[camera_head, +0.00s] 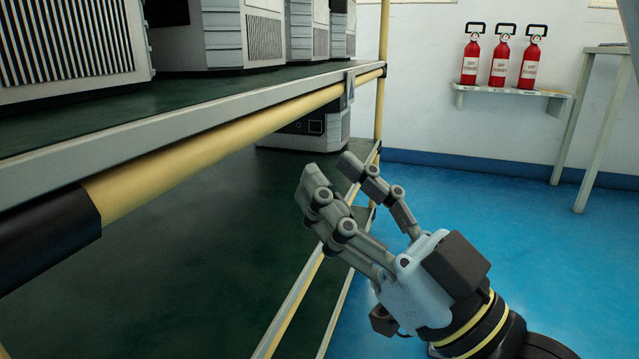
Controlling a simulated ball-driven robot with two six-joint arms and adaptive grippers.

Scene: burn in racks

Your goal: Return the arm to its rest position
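My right gripper (335,172) comes in from the lower right, with its fingers pointing up and to the left. Its fingers are apart and nothing shows between them. In the picture it overlaps the right end of the rack (225,141), in front of the lower shelves. I cannot tell how far it is from the rack's edge. My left gripper is not in view.
Grey boxy units (65,45) stand on the rack's upper shelf, and another unit (310,130) sits on the shelf below. Yellow rails edge the rack. Red fire extinguishers (499,58) stand on a wall shelf (510,91). The blue floor (500,230) at right is clear.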

